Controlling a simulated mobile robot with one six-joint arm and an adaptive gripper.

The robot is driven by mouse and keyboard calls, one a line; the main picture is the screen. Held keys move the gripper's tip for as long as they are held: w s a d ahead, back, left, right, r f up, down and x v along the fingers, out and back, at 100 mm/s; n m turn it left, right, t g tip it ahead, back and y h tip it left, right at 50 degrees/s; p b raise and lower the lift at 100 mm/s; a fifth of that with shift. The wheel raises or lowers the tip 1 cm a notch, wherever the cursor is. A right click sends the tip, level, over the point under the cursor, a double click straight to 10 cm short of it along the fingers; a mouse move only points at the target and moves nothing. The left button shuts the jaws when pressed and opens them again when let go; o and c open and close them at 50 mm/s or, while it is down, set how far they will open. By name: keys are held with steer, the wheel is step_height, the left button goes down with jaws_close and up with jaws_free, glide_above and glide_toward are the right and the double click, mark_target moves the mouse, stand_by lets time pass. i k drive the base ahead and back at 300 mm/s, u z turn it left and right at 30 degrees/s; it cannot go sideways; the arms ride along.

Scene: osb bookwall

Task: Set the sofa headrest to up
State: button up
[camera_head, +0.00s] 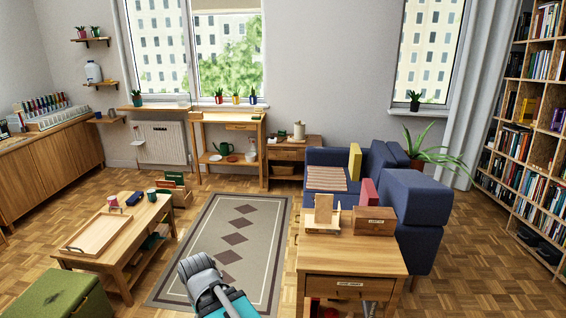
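The blue sofa (425,235) stands right of the middle of the room, partly hidden behind a wooden cabinet. A small raised blue pad (398,153) shows along its back edge, and a larger tilted blue cushion (418,192) sits nearer to me. I cannot tell for sure which part is the headrest or how it is set. A yellow cushion (355,161), a red cushion (369,191) and a striped blanket (326,178) lie on the sofa. Part of my arm shows at the bottom centre, over the rug and well apart from the sofa. My gripper's fingers are not in view.
The wooden cabinet (350,260) with a small box (374,220) on it stands in front of the sofa. A low table (140,225) stands left of the rug (228,235). A bookcase (525,130) lines the right wall. Parquet floor is free between sofa and bookcase.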

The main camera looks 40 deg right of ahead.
mark_target(398, 153)
steer(key=z, duration=0.05)
steer(key=k, duration=0.95)
steer(key=z, duration=2.75)
steer(key=i, duration=0.45)
steer(key=z, duration=0.1)
